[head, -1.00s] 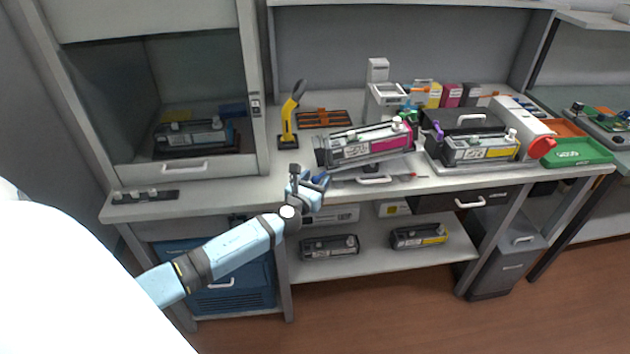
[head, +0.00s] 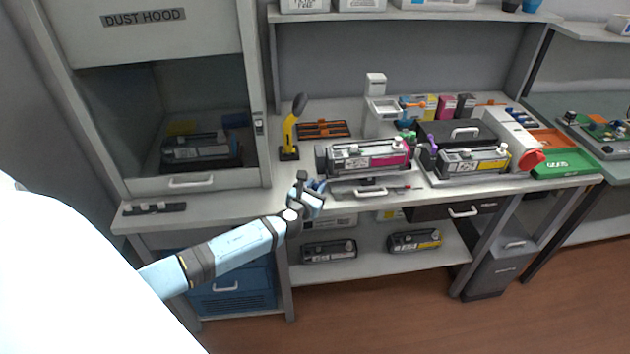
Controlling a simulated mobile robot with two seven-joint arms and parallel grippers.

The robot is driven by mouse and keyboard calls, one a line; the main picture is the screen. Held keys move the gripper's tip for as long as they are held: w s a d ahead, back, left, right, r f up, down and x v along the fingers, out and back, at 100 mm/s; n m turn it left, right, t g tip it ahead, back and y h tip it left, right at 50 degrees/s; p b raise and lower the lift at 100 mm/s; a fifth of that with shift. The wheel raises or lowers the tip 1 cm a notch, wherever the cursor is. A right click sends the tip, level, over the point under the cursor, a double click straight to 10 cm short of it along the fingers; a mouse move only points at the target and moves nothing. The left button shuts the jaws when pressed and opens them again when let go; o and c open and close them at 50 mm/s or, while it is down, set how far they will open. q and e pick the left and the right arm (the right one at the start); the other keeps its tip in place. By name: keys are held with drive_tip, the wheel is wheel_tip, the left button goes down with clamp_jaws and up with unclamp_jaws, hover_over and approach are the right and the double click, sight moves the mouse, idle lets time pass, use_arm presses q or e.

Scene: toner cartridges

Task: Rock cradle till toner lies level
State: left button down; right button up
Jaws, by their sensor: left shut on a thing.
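The toner cartridge with a magenta end (head: 368,156) lies in the cradle (head: 372,192) at the middle of the bench's front. It looks near level, its right end perhaps slightly higher than its left. My left gripper (head: 318,188) is at the cradle's left front corner, below the cartridge's left end. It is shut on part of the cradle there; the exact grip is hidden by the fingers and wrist. The toner inside the cartridge cannot be seen. My right gripper is out of view.
A yellow and black tool (head: 292,130) stands behind left. A yellow-labelled cartridge (head: 474,160) sits close on the right, before a black case (head: 450,134). A dust hood (head: 165,100) holds another cartridge (head: 202,150). Two cartridges lie on the lower shelf (head: 375,262).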

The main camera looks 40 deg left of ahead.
use_arm(q)
drive_tip(key=shift+r, duration=0.3)
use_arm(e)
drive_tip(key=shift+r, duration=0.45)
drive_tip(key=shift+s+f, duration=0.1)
use_arm(q)
drive_tip(key=c, duration=1.2)
unclamp_jaws()
drive_tip(key=o, duration=0.3)
drive_tip(key=v, duration=1.3)
drive_tip(key=shift+s+b, duration=0.3)
drive_tip(key=shift+s, duration=0.1)
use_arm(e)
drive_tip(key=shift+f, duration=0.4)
